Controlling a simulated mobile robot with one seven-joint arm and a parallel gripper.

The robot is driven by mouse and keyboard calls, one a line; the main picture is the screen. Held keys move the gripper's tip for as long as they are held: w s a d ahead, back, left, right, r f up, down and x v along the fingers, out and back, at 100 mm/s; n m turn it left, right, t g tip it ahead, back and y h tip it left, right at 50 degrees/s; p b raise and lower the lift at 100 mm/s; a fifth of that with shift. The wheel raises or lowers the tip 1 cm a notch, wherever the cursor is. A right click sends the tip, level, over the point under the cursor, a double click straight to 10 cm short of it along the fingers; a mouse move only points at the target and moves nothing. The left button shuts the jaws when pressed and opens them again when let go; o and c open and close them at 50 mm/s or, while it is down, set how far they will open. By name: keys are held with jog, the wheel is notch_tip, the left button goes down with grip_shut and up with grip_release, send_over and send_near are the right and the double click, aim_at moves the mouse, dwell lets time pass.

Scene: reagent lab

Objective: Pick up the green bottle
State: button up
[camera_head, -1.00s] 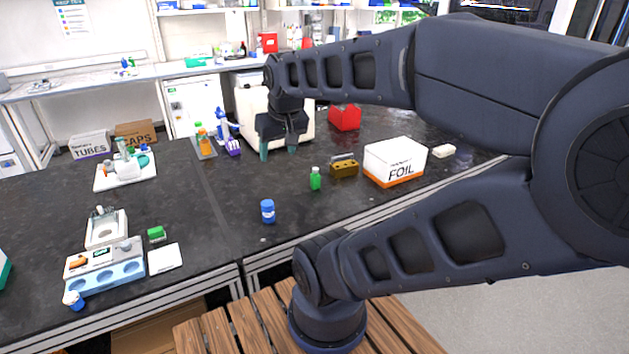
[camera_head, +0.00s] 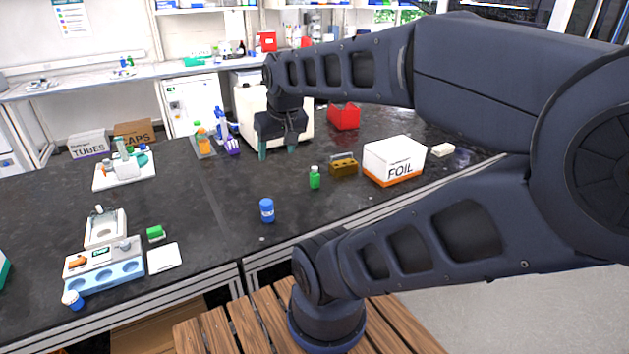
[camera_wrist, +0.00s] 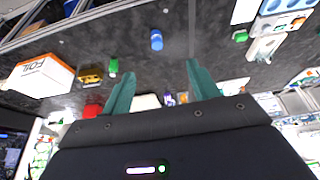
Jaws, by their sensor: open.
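The green bottle (camera_head: 314,178) stands upright on the dark bench, between the blue bottle and the FOIL box. It also shows in the wrist view (camera_wrist: 113,66), just beyond the tip of the left-hand finger. My gripper (camera_head: 277,154) hangs above the bench, up and to the left of the green bottle in the head view. Its two teal fingers are apart with nothing between them, as the wrist view (camera_wrist: 158,68) also shows. The gripper does not touch the bottle.
A blue bottle (camera_head: 267,210) stands in front and left of the green one. A brown block (camera_head: 343,166) and the FOIL box (camera_head: 393,161) stand close on its right. A red bin (camera_head: 344,116) is behind. Bench around the green bottle's front and left is clear.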

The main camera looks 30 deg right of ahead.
jog(key=w, duration=0.1)
jog(key=m+g+h, duration=0.4)
jog(key=m+g, duration=0.2)
jog(key=m, duration=1.5)
send_over(313, 168)
jog(key=a, duration=0.2)
jog(key=f, duration=2.5)
jog(key=shift+w+f, duration=0.15)
jog(key=shift+w, duration=0.2)
jog(key=x, duration=0.5)
jog(key=shift+d+f, duration=0.15)
jog(key=shift+a+x, duration=0.2)
jog(key=shift+x, duration=2.5)
jog(key=shift+w+f, duration=0.1)
jog(key=shift+w, duration=0.05)
jog(key=c, duration=1.1)
